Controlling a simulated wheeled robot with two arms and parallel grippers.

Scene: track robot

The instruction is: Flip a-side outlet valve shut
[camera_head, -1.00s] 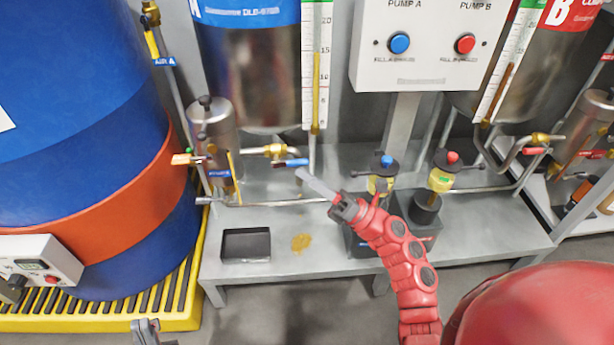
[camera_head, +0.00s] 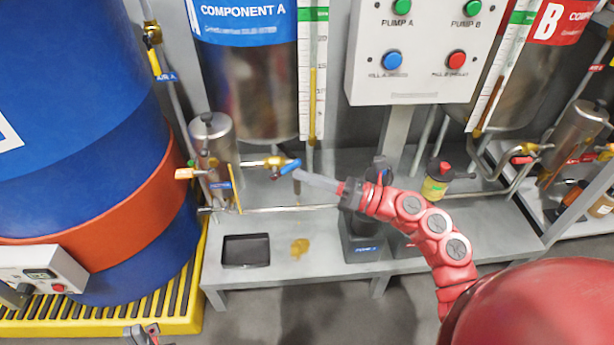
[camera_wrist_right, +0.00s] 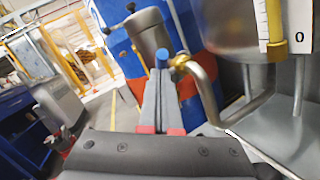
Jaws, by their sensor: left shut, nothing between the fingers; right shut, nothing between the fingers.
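The A-side outlet valve has a brass body (camera_head: 265,163) and a blue lever (camera_head: 290,166), below the Component A tank. The lever slants up to the right in the head view. My right gripper (camera_head: 300,175) is shut and empty, its fingertips at the lever's near side; touching or just short, I cannot tell. In the right wrist view the shut fingers (camera_wrist_right: 160,90) point at the blue lever (camera_wrist_right: 161,54), seen nearly end-on, with the brass body (camera_wrist_right: 180,62) beside it. My left gripper (camera_head: 142,334) is shut and empty at the bottom edge, far from the valve.
A steel canister (camera_head: 212,145) stands left of the valve. A black tray (camera_head: 246,250) and a yellow spill (camera_head: 299,247) lie on the grey bench. My right forearm hides part of the pump (camera_head: 362,225). The pump control box (camera_head: 420,60) hangs above. A blue drum (camera_head: 80,120) is at left.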

